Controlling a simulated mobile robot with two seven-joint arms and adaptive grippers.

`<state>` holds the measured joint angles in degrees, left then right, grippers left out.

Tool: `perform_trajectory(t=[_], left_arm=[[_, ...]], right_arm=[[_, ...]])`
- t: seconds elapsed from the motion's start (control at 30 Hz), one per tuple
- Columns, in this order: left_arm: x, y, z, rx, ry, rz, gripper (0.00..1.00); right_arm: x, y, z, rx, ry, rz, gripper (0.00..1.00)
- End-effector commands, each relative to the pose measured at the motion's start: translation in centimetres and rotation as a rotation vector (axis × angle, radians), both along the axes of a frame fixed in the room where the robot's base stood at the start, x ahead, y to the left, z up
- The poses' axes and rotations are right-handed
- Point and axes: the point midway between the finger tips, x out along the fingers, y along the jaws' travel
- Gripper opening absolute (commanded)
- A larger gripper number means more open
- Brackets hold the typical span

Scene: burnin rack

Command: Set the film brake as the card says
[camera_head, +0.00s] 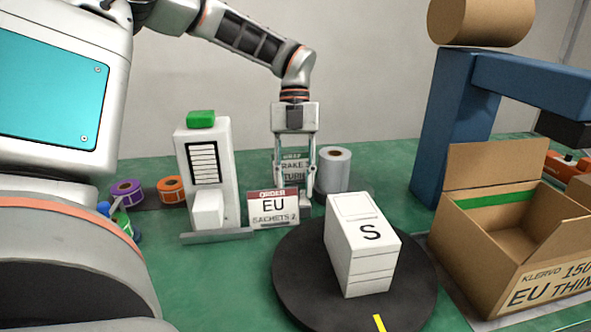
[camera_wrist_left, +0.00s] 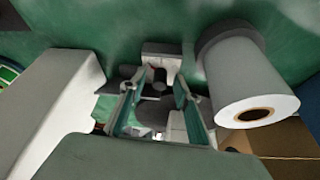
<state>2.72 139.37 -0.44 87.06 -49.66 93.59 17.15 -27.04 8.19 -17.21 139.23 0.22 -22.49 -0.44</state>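A card (camera_head: 294,166) behind my left gripper is partly covered; I read "WRAP", "BRAKE" and "TUR…" on it, with the number unclear. My left gripper (camera_head: 296,188) points down in front of this card, its two fingers apart with the card showing between them. In the left wrist view the fingers (camera_wrist_left: 160,97) are also apart, with small grey and white parts beyond them that I cannot identify. I cannot tell which part is the film brake. A blue wrapper frame (camera_head: 443,130) with a brown roll (camera_head: 482,22) stands at the right. My right gripper is not in view.
A white roll (camera_head: 333,170) stands close right of my gripper. A white dispenser (camera_head: 205,165) and an order card (camera_head: 273,208) reading "EU, SACHETS 2" are left. A white stack marked S (camera_head: 362,250) sits on the black turntable (camera_head: 300,285). An open carton (camera_head: 515,245) is right.

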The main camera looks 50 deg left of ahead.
Motion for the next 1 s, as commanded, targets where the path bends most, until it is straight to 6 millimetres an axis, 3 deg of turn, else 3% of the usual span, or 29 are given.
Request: perform_trajectory(t=[0.1, 0.23, 0.67, 1.0], left_arm=[[0.00, 0.00, 0.04, 0.000, 0.000, 0.000, 0.32], [0.00, 0.00, 0.03, 0.000, 0.000, 0.000, 0.00], [0.05, -0.03, -0.11, 0.000, 0.003, -0.053, 0.00], [0.15, -0.15, -0.25, 0.001, 0.006, -0.285, 0.00]], right_arm=[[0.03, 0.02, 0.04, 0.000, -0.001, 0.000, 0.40], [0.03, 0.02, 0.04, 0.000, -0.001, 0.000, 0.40], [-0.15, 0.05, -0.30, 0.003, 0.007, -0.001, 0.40], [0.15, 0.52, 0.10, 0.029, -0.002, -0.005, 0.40]])
